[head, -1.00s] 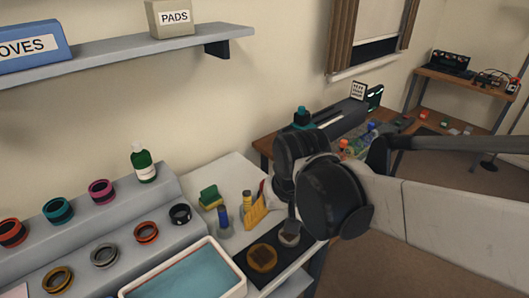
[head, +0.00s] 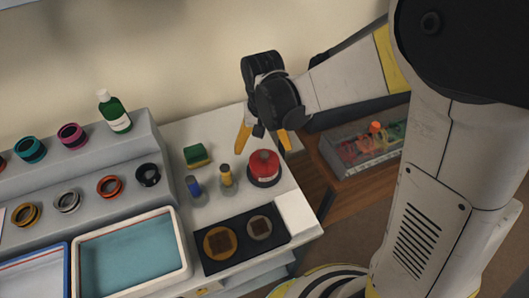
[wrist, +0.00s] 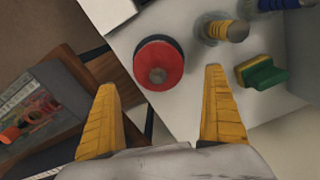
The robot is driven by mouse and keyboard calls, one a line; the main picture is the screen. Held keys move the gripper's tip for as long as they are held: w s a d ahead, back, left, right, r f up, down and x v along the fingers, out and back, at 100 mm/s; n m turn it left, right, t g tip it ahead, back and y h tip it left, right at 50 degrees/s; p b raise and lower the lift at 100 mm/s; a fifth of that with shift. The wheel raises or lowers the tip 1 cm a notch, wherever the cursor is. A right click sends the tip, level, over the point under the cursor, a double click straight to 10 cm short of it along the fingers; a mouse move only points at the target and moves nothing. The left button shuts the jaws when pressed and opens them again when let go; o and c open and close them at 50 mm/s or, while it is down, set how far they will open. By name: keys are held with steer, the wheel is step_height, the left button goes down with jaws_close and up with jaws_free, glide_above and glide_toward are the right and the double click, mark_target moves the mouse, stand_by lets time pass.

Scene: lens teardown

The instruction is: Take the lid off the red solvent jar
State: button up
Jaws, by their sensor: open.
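The red solvent jar (head: 264,168) stands upright on the white counter near its right edge, on a dark base. In the wrist view its round red lid (wrist: 165,58) shows from above, with a grey-brown knob at the centre. My gripper (head: 264,140) is above and slightly behind the jar in the head view. Its two yellow fingers are spread wide and empty. In the wrist view the gripper (wrist: 160,105) has the jar ahead of and roughly between its fingertips, apart from both. The lid sits on the jar.
A black mat (head: 238,224) with two round pieces lies in front.

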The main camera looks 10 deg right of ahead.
mark_target(264, 154)
step_height(264, 154, down, 7)
steer(key=b, duration=0.3)
steer(key=shift+d+r, duration=0.1)
steer(key=shift+r, duration=0.15)
steer(key=c, duration=1.1)
steer(key=shift+c, duration=0.2)
steer(key=shift+r, duration=0.1)
